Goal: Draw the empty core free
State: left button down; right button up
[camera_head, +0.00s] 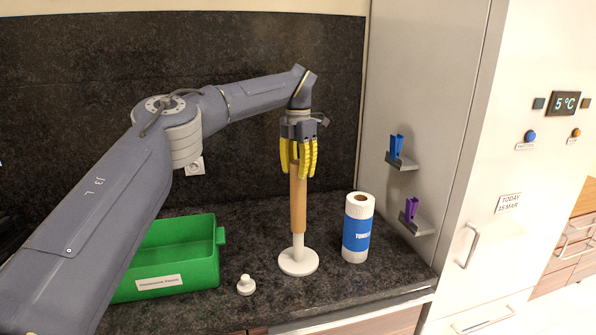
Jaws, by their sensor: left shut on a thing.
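The empty core (298,208) is a brown cardboard tube, upright above the round white base of the holder (298,262). A stretch of the white post shows between the core's lower end and the base, so the core sits raised. The rest of the post is hidden, and the core appears in line around it. My left gripper (299,170) points down with its yellow fingers shut on the core's upper end. My right gripper is not in view.
A white knob (246,285) stands on the dark counter, left of the base. A paper towel roll (357,228) with a blue wrapper stands at the right. A green bin (190,290) is at the left. Blue (396,146) and purple (411,208) clips sit on small side ledges.

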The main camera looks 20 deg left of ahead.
pick_arm(q)
jog(key=shift+r, duration=3.1)
jog(key=shift+r, duration=1.5)
jog(key=shift+r, duration=1.4)
